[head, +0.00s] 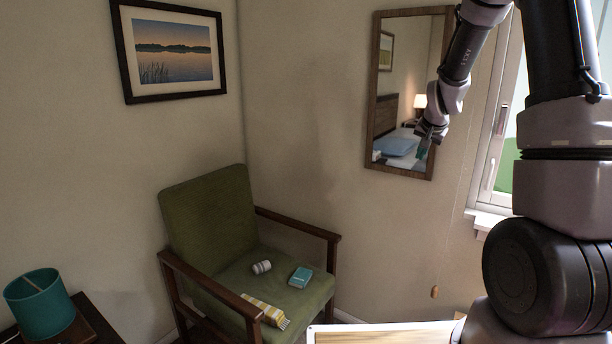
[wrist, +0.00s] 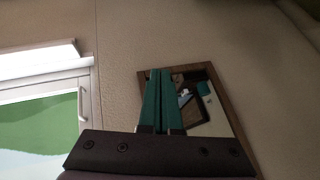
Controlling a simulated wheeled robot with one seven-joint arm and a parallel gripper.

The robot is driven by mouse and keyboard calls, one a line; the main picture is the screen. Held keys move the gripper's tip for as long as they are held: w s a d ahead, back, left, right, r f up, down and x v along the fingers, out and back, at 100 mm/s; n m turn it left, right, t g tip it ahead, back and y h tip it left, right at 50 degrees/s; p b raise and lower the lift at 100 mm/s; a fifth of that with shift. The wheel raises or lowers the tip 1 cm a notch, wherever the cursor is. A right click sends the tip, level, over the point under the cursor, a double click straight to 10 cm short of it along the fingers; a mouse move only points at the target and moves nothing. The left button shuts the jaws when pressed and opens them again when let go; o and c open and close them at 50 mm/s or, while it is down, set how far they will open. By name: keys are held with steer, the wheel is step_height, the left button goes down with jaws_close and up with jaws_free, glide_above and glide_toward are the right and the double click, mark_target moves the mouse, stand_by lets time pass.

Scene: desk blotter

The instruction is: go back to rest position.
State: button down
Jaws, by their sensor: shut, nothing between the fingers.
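My gripper (head: 422,150) is raised at the upper right of the head view, in front of the wall mirror and well above the chair. Its teal fingers point downward there. In the wrist view my gripper (wrist: 157,90) shows its two teal fingers together, with nothing held. Behind them is the mirror with a brown frame (wrist: 221,85).
The mirror (head: 405,95) hangs beside the window (head: 492,150). A teal lamp (head: 40,303) stands lower left. A framed picture (head: 172,50) hangs upper left.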

steer(key=s+a+r+n+y, duration=0.1)
steer(key=s+a+r, duration=0.2)
steer(key=s+r, duration=0.45)
steer(key=s+a+r+n+y, duration=0.1)
steer(key=s+a+r, duration=0.3)
steer(key=s+r, duration=0.4)
steer(key=s+a, duration=0.2)
steer(key=s, duration=0.7)
steer(key=s+a+r+n+y, duration=0.1)
steer(key=s, duration=0.8)
steer(key=shift+s+a+r, duration=0.2)
steer(key=shift+s+a, duration=0.2)
